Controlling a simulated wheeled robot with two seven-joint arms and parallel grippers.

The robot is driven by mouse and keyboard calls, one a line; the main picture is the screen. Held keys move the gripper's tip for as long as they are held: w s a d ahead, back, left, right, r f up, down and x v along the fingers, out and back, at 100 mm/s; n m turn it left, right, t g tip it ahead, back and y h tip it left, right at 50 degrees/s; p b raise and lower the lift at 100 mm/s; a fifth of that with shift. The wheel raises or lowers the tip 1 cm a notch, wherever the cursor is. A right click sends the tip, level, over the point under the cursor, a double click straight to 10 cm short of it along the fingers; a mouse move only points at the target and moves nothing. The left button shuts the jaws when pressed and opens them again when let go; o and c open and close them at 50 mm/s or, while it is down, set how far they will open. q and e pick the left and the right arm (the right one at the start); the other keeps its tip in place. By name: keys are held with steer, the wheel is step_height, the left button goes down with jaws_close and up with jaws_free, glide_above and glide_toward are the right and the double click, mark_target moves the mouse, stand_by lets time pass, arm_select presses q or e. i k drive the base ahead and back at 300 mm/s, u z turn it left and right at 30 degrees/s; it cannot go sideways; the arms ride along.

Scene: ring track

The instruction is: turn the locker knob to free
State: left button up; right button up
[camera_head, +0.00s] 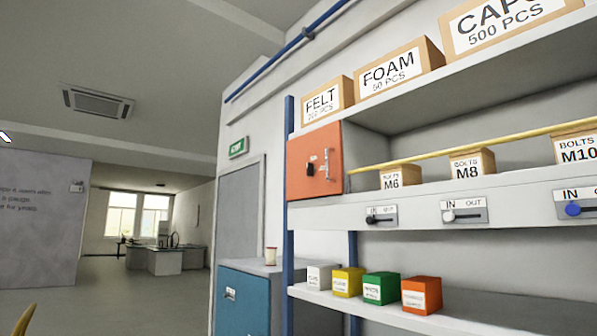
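An orange locker (306,164) sits on the blue-posted shelf rack, left of the middle shelf, with its door shut. Neither of my grippers shows in this view.
A yellow rail (440,152) runs in front of boxes M6 (392,182) and M8 (466,170). IN/OUT sliders (381,218) line the shelf edge below. Several small coloured boxes (380,289) stand on the lower shelf. Floor (120,295) at left looks clear.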

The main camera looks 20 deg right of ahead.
mark_target(311, 169)
steer(key=z, duration=0.45)
steer(key=i, duration=0.7)
steer(key=z, duration=0.7)
